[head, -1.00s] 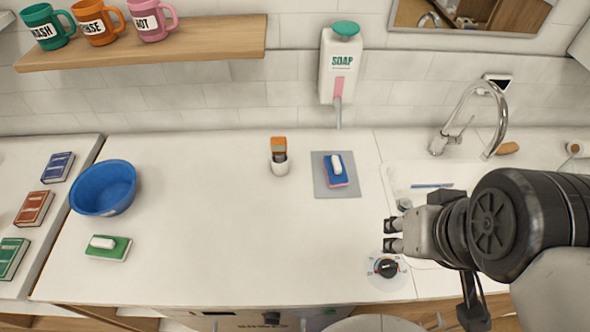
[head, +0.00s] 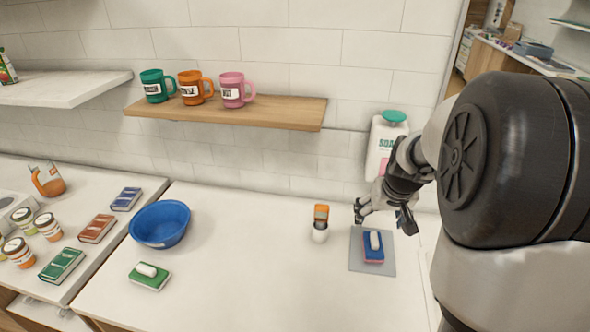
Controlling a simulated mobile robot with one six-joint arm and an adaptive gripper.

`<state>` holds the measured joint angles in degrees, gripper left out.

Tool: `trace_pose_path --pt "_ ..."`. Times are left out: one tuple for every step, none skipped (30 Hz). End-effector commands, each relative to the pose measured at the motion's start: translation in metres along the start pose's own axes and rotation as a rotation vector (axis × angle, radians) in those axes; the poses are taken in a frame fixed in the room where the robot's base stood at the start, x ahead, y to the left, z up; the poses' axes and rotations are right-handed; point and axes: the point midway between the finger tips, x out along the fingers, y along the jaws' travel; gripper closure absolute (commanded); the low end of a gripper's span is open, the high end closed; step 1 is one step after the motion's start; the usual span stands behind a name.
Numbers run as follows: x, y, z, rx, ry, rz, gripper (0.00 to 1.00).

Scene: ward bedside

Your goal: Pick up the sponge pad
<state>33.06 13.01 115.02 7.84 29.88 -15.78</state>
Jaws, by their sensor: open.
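A blue pad with a pink lower layer and a white grip on top (head: 373,256) lies on a flat grey mat (head: 357,262) on the white counter. A similar green pad with a white grip (head: 150,283) lies at the counter's front left. Both look like sponge pads, and I cannot tell by looks which one the task names. My gripper (head: 384,215) is open and empty, fingers spread. It appears just behind and above the blue pad in the picture, apart from it; its exact height is unclear.
A small white holder with an orange-topped item (head: 320,228) stands just left of the mat. A blue bowl (head: 160,224) is further left. A wooden shelf with mugs (head: 290,113) and a soap dispenser (head: 383,140) are on the wall. The middle counter is clear.

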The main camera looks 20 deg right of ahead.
Motion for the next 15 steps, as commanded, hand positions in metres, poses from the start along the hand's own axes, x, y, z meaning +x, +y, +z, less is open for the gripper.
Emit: trace_pose_path --pt "0.013 0.013 -0.002 0.018 -0.006 0.007 0.25" --pt "0.018 0.018 -0.004 0.024 -0.004 0.011 0.25" --pt "0.023 0.023 -0.005 0.03 -0.003 0.014 0.25" --pt "0.027 0.026 -0.006 0.033 -0.003 0.016 0.25" --pt "0.031 0.029 -0.006 0.036 -0.004 0.017 0.25" --pt "0.036 0.031 -0.006 0.038 -0.004 0.018 0.25" --pt "0.04 0.032 -0.006 0.039 -0.003 0.019 0.25" --pt "0.045 0.032 -0.006 0.039 -0.004 0.019 0.25" --pt "0.053 0.032 -0.006 0.039 -0.005 0.019 0.25" --pt "0.059 0.032 -0.005 0.038 -0.006 0.019 0.25" --pt "0.066 0.032 -0.005 0.038 -0.006 0.018 0.25" --pt "0.075 0.032 -0.005 0.038 -0.005 0.018 0.25" --pt "0.082 0.032 -0.005 0.038 -0.006 0.018 0.25" --pt "0.088 0.032 -0.005 0.038 -0.006 0.018 0.25" --pt "0.097 0.032 -0.005 0.038 -0.006 0.018 0.25"
